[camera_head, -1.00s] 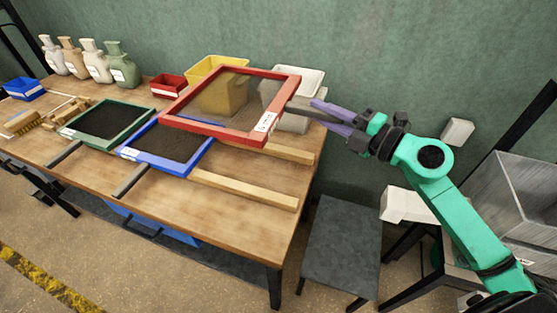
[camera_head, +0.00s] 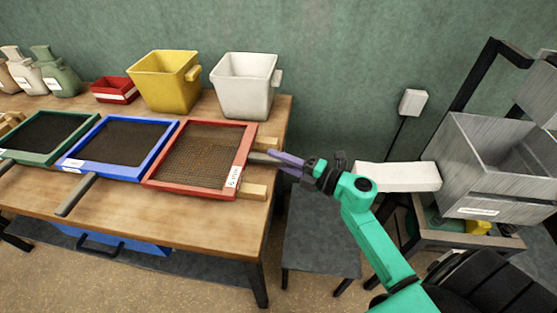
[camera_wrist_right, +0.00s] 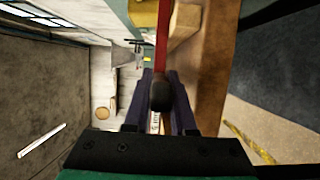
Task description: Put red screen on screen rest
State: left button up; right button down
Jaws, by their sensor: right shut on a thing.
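The red screen (camera_head: 163,187) is a red frame with brown mesh and a white label. It looks level and lies over the two pale wooden rails of the screen rest (camera_head: 254,191), whose ends stick out to its right. Whether it touches both rails is hard to tell. My right gripper (camera_head: 266,158) is shut on the screen's dark handle at its right side. In the right wrist view the handle (camera_wrist_right: 161,92) sits between the purple fingers, with the red frame edge (camera_wrist_right: 162,40) beyond. My left gripper is not in view.
The blue screen (camera_head: 163,160) lies just left of the red one, with the green screen (camera_head: 83,134) further left. A yellow bin (camera_head: 163,80), white bin (camera_head: 245,88) and small red bin (camera_head: 115,92) stand behind. A grey stool (camera_head: 322,240) is right of the table (camera_head: 140,225).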

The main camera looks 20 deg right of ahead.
jog(key=shift+r, duration=0.15)
jog(key=shift+f, duration=0.2)
jog(key=c, duration=0.7)
grip_release()
jog(key=shift+c, duration=0.2)
jog(key=shift+r, duration=0.3)
jog(key=b+v, duration=0.1)
jog(key=v, duration=1.1)
jog(key=shift+f+b, duration=0.15)
jog(key=shift+b, duration=0.25)
